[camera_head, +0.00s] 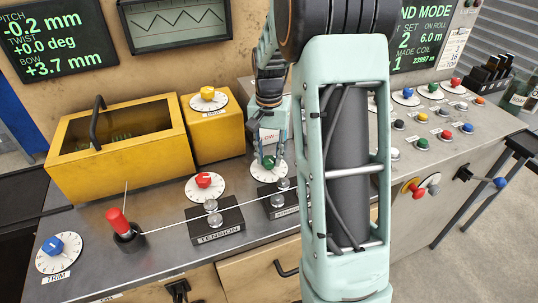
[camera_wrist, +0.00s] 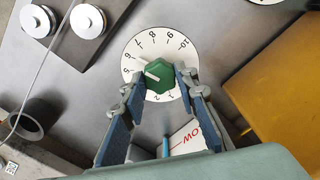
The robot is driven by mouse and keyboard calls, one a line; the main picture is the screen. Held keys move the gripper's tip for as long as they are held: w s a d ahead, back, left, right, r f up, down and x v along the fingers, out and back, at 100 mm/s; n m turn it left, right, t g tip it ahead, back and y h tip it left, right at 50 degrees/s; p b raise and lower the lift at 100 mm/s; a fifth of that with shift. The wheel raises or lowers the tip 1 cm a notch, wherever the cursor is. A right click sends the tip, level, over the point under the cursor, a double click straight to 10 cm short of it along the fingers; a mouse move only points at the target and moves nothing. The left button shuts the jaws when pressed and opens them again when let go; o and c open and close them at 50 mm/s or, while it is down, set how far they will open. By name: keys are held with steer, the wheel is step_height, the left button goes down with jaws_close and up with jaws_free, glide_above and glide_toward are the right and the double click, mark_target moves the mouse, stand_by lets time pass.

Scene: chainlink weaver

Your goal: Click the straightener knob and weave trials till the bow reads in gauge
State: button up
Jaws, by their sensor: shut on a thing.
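A green knob (camera_head: 268,161) on a white numbered dial sits behind the roller block at the arm's left, whose label is mostly covered. My gripper (camera_head: 269,152) also shows in the head view. The readout screen (camera_head: 55,42) shows pitch -0.2 mm, twist +0.0 deg and bow +3.7 mm. A graph screen (camera_head: 178,20) shows a zigzag line.
A red TENSION knob (camera_head: 203,180), a blue TRIM knob (camera_head: 53,246) and a red-handled lever (camera_head: 118,222) stand at left. A yellow box (camera_head: 125,180) and an orange knob (camera_head: 207,93) on another yellow box are behind. A wire crosses the rollers. Several coloured buttons are at right.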

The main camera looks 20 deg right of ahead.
mark_target(269, 159)
steer(key=m, duration=0.4)
stand_by(0.3)
steer(key=o, duration=1.2)
steer(key=shift+c, duration=0.2)
step_height(269, 159, up, 12)
